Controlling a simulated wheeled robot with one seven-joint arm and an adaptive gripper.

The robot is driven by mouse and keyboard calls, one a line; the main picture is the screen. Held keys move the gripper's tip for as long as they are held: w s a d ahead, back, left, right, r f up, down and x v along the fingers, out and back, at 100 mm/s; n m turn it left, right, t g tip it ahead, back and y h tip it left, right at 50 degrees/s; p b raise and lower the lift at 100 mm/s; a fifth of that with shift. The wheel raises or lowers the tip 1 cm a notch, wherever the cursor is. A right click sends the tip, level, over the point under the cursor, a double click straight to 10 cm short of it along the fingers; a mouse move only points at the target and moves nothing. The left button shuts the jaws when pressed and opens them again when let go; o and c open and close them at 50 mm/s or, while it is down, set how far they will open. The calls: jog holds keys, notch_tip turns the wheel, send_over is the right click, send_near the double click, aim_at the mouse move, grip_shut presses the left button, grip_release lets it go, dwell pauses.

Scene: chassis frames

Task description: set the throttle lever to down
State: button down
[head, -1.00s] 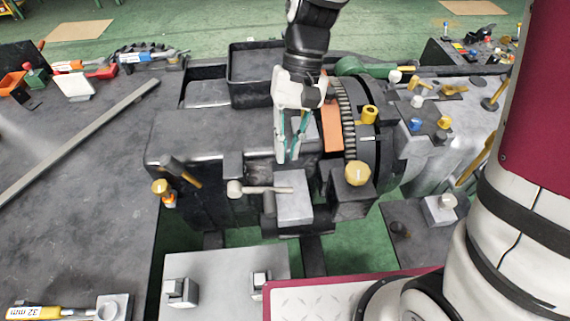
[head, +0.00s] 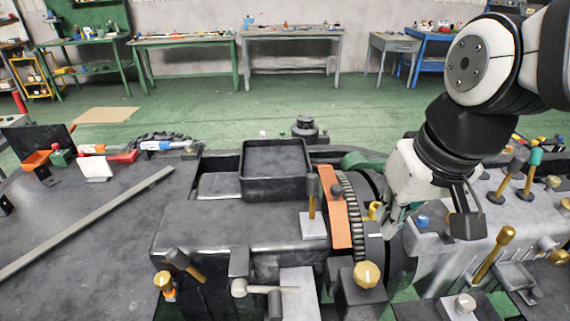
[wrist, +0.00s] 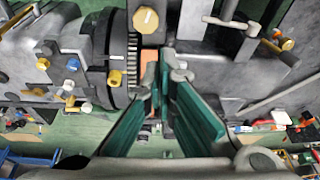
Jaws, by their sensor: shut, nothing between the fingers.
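No label in view names the throttle lever, so I cannot tell which lever it is. An upright lever with a dark knob and gold stem (head: 312,196) stands on a small light plate left of the orange strip in the head view. A grey lever with a round end (head: 262,289) lies roughly level at the machine's front. A dark-gripped lever with gold (head: 182,262) leans at the front left. My gripper (head: 388,222) is shut and empty at the right of the toothed wheel, apart from these levers. Its teal fingers also show in the wrist view (wrist: 163,72).
The toothed wheel (head: 357,205) and orange strip (head: 341,214) stand beside my gripper. A gold-topped knob (head: 366,274) sits in front. More levers, including a gold one (head: 492,252), stand at the right. A black tray (head: 275,172) is behind. A long bar (head: 90,222) lies at left.

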aim_at(270, 302)
jog(key=w+a+f+n+t+p, duration=0.1)
jog(key=w+a+f+n+p, duration=0.1)
jog(key=a+f+n+p, duration=0.4)
jog(key=w+a+f+n+t+p, duration=0.2)
jog(key=f+n+p, duration=0.1)
jog(key=f+n, duration=0.65)
jog(key=s+a+f+n+t+y+p, duration=0.1)
jog(key=s+a+f+n+p, duration=0.15)
jog(key=s+n, duration=0.45)
jog(key=s+a+f+n+t+p, duration=0.1)
jog(key=s+f+n+p, duration=0.2)
jog(key=n, duration=0.9)
jog(key=shift+y, duration=0.3)
jog(key=shift+b+x, duration=1.95)
jog(key=shift+x, duration=3.35)
jog(key=shift+w+a+r, duration=0.15)
jog(key=shift+a+r, duration=0.05)
